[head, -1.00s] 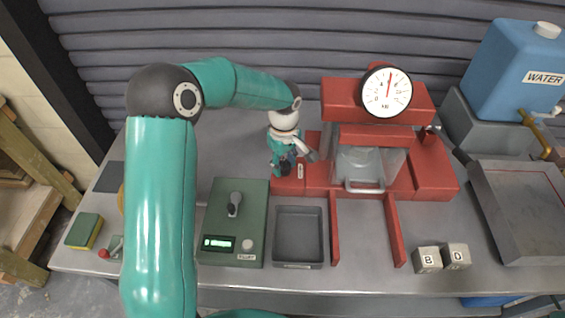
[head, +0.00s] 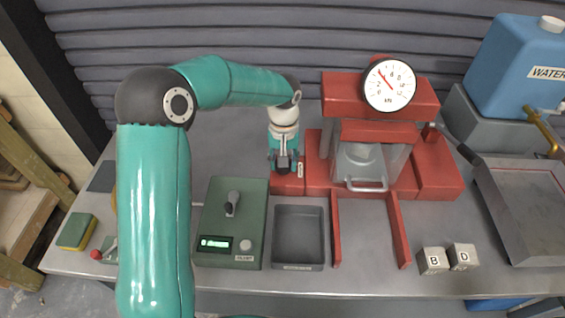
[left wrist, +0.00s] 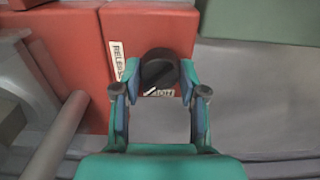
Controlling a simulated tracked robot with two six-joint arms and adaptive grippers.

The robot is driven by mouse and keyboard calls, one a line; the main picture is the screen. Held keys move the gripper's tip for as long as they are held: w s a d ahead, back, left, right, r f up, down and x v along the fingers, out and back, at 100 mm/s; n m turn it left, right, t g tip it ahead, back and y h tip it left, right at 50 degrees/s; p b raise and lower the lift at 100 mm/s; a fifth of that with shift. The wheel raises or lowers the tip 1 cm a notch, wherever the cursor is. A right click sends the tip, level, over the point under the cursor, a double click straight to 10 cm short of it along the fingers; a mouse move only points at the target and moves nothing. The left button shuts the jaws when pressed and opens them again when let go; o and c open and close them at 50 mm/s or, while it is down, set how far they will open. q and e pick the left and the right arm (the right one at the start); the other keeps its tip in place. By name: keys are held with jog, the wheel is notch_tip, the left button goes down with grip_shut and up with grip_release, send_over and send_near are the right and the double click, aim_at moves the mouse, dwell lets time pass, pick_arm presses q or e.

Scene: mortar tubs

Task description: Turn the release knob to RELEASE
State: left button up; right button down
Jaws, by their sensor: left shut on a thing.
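The dark round release knob (left wrist: 158,68) sits on the red base of the press. My left gripper (left wrist: 158,78) is shut on the knob, one finger on each side. A white RELEASE label (left wrist: 117,62) lies left of the knob. A second label (left wrist: 161,93) below the knob is partly hidden. The knob's white mark points down and left, near the second label. In the head view my left gripper (head: 285,163) points down at the left of the red press (head: 345,88) and hides the knob. My right gripper is not in view.
The dial gauge (head: 389,85) tops the press, its needle pointing upper left. A dark lever (head: 465,153) sticks out at the press's right. A green box (head: 215,215) and grey tray (head: 298,268) stand in front, cubes B (head: 432,261) and D (head: 463,257) at front right.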

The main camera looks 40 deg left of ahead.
pick_arm(q)
jog(key=m, duration=0.4)
jog(key=shift+s+f+m, duration=0.2)
jog(key=shift+m, duration=0.1)
jog(key=m, duration=0.4)
dwell(0.4)
jog(key=o, duration=1.1)
jog(key=shift+o, duration=0.2)
jog(key=shift+r, duration=0.1)
jog(key=shift+w, duration=0.1)
